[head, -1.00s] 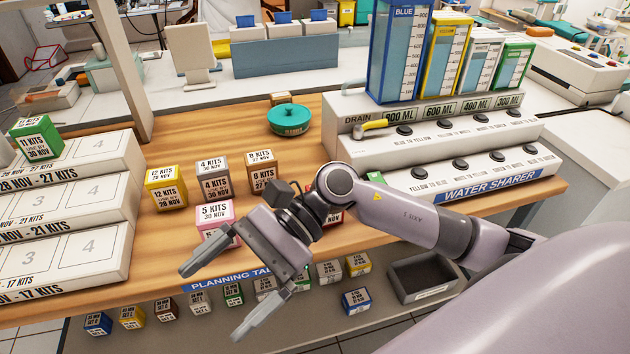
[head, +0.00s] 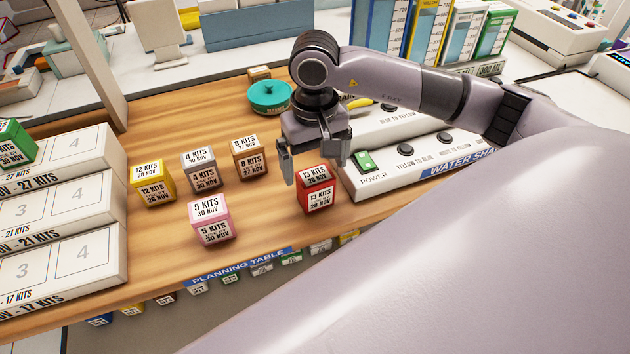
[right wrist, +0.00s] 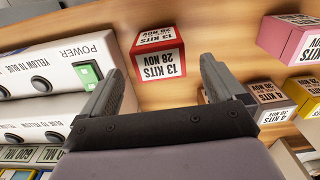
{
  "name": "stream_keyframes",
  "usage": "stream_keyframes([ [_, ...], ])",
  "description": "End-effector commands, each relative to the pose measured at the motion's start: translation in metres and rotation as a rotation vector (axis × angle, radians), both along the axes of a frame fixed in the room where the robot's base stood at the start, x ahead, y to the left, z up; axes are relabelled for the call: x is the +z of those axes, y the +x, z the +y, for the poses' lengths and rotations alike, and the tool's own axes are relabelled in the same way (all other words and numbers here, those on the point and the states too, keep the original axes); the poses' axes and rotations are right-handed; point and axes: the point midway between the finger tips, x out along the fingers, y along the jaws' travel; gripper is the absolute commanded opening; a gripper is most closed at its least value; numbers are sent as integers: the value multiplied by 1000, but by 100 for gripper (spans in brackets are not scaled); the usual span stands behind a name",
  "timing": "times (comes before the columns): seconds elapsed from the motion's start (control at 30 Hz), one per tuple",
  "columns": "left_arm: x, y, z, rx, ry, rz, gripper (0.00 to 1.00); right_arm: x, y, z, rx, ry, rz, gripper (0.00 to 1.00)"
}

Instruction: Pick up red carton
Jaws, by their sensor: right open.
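The red carton (head: 316,191), labelled 13 KITS 28 NOV, stands on the wooden planning table, close to the white water sharer. My right gripper (head: 317,172) is open and points down over the table, just behind and above the red carton. In the right wrist view the red carton (right wrist: 157,56) shows beyond and between the two open fingers (right wrist: 160,88), apart from them. Nothing is between the fingers. My left gripper is not in view.
The water sharer (head: 392,177) stands close to the right of the red carton. A pink carton (head: 211,222), a brown carton (head: 249,159), a grey carton (head: 201,172) and a yellow carton (head: 153,186) stand to the left. A teal round pot (head: 270,97) is behind. Bare table lies in front.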

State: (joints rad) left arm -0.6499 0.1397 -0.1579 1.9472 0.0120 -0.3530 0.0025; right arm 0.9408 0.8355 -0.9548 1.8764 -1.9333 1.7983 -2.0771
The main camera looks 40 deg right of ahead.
Motion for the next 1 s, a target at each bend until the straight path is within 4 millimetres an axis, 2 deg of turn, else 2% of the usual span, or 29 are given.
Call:
stream_keyframes([
  [0.23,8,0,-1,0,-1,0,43,-32,-2,-1,-1,2,3,96],
  [0.53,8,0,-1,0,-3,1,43,-37,-2,-1,-1,2,1,96],
  [0.7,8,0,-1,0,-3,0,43,-37,-1,-1,-1,2,1,40],
  [1.0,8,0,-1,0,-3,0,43,-36,-1,0,-1,3,-1,39],
])
